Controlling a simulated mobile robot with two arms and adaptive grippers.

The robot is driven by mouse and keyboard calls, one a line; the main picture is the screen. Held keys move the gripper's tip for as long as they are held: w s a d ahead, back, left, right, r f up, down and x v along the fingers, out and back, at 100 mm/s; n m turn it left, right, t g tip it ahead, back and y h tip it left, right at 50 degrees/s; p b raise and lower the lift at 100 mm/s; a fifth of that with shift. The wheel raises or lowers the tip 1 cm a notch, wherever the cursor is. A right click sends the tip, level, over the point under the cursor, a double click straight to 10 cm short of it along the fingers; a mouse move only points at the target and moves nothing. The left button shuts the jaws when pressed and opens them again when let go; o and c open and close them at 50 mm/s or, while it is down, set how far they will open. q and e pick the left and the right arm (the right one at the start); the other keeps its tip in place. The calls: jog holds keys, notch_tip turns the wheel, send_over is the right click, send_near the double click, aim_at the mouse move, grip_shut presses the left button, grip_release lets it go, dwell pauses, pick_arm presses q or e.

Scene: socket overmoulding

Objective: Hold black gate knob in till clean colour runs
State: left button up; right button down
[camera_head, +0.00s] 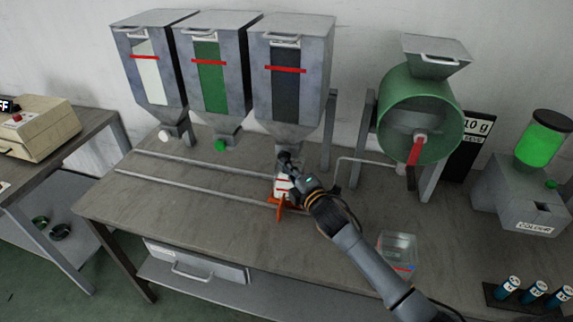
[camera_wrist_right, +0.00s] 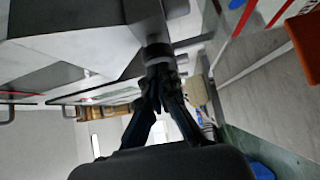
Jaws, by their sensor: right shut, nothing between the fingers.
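The black hopper (camera_head: 290,85) is the right one of three grey hoppers. Its window shows dark material below a red line. Its black gate knob (camera_wrist_right: 157,52) shows in the right wrist view straight ahead of my fingertips. My right gripper (camera_head: 288,166) is at the knob below the hopper outlet. In the right wrist view, my gripper (camera_wrist_right: 160,80) is shut and empty, its fingertips at the knob's face, seemingly touching it. I cannot tell how far in the knob is. A white container with red lines (camera_head: 282,186) stands below on an orange carriage (camera_head: 279,208), partly hidden by my gripper. No running material is visible.
Hoppers with white (camera_head: 150,80) and green (camera_head: 210,85) windows stand left. Two rails (camera_head: 190,186) run along the bench. A green drum (camera_head: 408,115), clear box (camera_head: 398,250) and colour unit (camera_head: 525,190) are right. The front left bench is clear.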

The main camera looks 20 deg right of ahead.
jog(key=shift+w+d+r+b, duration=0.1)
jog(key=shift+w+d+b, duration=0.25)
jog(key=shift+w+d, duration=0.3)
jog(key=shift+w+r, duration=0.1)
jog(key=shift+w, duration=0.05)
dwell(0.5)
